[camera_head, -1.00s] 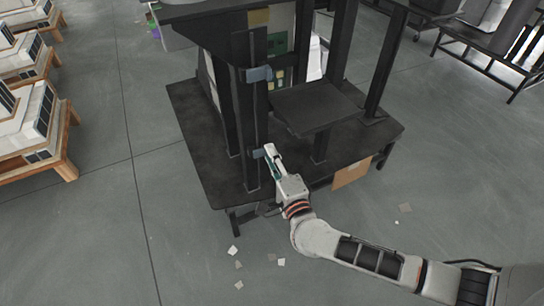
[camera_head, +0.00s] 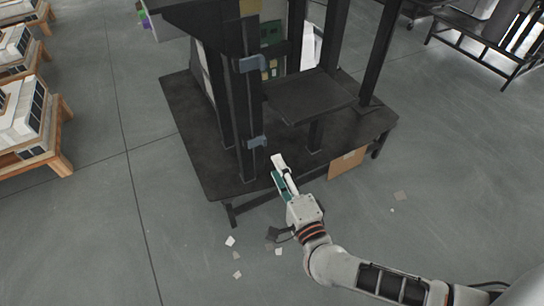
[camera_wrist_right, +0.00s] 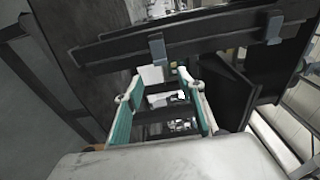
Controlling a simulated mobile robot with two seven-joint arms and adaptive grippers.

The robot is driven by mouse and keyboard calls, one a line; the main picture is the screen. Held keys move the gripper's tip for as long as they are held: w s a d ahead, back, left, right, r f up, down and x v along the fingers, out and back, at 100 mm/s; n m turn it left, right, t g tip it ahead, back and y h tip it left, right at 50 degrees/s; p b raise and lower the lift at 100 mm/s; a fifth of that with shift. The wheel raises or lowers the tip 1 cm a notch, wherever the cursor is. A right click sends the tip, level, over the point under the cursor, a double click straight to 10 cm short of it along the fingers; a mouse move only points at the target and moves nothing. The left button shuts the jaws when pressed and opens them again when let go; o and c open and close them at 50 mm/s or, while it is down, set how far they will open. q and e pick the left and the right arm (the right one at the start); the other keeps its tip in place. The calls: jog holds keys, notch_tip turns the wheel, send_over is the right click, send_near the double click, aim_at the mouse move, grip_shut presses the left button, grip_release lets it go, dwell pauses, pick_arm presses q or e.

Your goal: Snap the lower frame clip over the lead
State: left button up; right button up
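The lower frame clip (camera_head: 257,142) is a small blue-grey piece on the dark upright post (camera_head: 244,110). A matching upper clip (camera_head: 252,64) sits higher on the same post. My right gripper (camera_head: 278,168) is open and empty, just right of and below the lower clip, with a small gap. In the right wrist view the gripper (camera_wrist_right: 157,88) has its teal-padded fingers spread. There a blue-grey clip (camera_wrist_right: 157,50) lies ahead between them, and another clip (camera_wrist_right: 273,28) is further right. I cannot clearly pick out the lead, or tell whether the lower clip is snapped shut. My left gripper is out of view.
A dark base platform (camera_head: 190,140) carries the posts and a dark shelf (camera_head: 310,97). A brown cardboard piece (camera_head: 346,163) is at the platform's front edge. Pale scraps (camera_head: 230,241) lie on the floor. Wooden pallets (camera_head: 60,165) with white units stand at left.

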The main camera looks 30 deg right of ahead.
jog(key=shift+s+a, duration=0.1)
jog(key=shift+s, duration=1.35)
